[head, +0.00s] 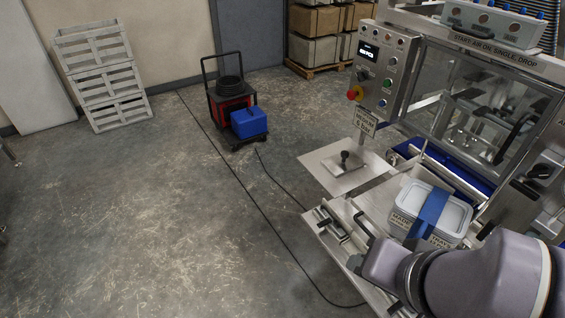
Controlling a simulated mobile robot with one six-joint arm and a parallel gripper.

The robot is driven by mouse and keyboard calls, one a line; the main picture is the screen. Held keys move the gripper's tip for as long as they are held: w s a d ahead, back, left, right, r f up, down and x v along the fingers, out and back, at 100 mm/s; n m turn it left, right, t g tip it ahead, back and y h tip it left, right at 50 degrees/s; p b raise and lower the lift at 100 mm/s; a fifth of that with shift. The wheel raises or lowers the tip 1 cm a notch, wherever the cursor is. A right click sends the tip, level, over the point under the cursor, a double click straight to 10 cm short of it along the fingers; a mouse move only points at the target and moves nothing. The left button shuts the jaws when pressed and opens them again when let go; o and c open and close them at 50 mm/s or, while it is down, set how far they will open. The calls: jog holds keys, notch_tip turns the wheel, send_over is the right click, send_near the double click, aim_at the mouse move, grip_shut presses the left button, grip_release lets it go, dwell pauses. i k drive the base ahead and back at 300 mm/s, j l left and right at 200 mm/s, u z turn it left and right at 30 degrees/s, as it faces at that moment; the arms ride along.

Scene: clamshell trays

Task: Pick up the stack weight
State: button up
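A small flat metal plate with a dark upright knob, which looks like the stack weight (345,161), rests on a pale square shelf at the left side of the machine. My arm comes in from the lower right, and its wrist end is over the machine's front edge. A dark and metal assembly beyond the wrist appears to be my gripper (334,226). It is to the front of the weight and apart from it in the picture. Its fingers are too small and unclear to tell open from shut.
Pale clamshell trays (449,213) with a blue band stand in a labelled holder right of the weight. The machine's control panel (379,70) rises behind the shelf. A cart with a blue box (249,122) stands on the floor with trailing cables. Open floor lies left.

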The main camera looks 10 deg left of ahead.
aim_at(341, 164)
jog(key=i+j+z, duration=0.35)
jog(key=i+j, duration=0.2)
jog(key=i+j+z, duration=0.35)
jog(key=i+j, duration=0.15)
jog(key=j, duration=0.2)
jog(key=i+j+z, duration=0.15)
jog(key=j, duration=0.25)
jog(key=i+j+z, duration=0.2)
jog(key=j, duration=0.25)
jog(key=i+j+z, duration=0.15)
jog(key=j, duration=0.25)
